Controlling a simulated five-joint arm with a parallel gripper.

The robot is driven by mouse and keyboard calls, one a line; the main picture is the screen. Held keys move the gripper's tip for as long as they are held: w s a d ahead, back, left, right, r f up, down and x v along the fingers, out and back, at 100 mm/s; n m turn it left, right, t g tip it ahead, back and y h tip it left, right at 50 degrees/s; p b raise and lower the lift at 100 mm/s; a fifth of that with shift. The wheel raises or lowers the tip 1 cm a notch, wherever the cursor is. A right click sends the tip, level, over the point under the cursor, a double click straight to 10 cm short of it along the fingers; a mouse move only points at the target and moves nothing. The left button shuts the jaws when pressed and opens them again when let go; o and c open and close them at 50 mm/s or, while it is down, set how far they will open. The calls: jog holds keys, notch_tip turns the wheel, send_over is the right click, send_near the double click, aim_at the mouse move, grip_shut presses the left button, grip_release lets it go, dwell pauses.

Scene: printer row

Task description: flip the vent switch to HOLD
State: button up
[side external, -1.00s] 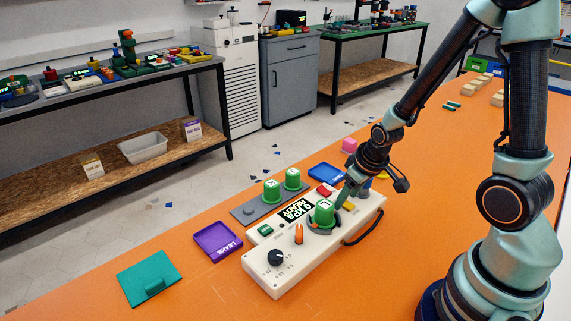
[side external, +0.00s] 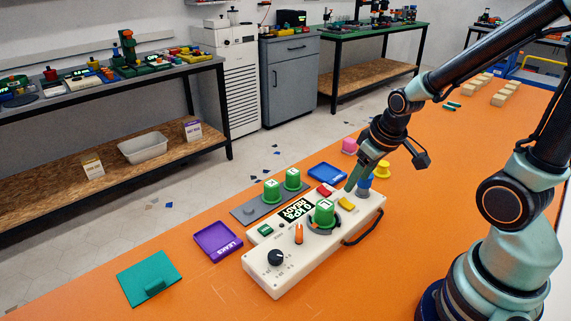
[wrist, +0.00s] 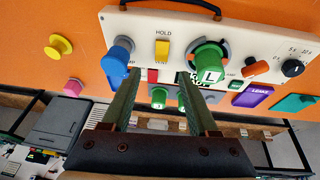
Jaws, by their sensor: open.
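The vent switch is a yellow rocker (wrist: 162,48) on the white machine (wrist: 240,22), with HOLD printed above it and a partly hidden label below. It also shows in the side view as a yellow block (side external: 346,204). I cannot tell which way it is tipped. My gripper (wrist: 160,76) is open and empty, its fingers apart below the switch in the wrist view. In the side view my gripper (side external: 352,186) is just beyond the switch, beside the blue knob (side external: 365,183). I cannot tell whether it touches anything.
A green cup (side external: 324,213) sits in the machine's round holder next to the switch. A red button (side external: 324,190), orange lever (side external: 299,235) and black dial (side external: 275,257) are on the machine. Two green cups (side external: 272,191) stand behind. A purple LEAKS tray (side external: 218,241) lies left.

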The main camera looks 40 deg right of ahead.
jog(key=shift+v, duration=2.2)
jog(key=s+a+r+t, duration=0.1)
jog(key=a+r, duration=0.6)
jog(key=r, duration=0.1)
jog(key=shift+r+t+y, duration=0.35)
jog(key=shift+t+y, duration=0.05)
jog(key=shift+s, duration=0.1)
jog(key=shift+c, duration=0.3)
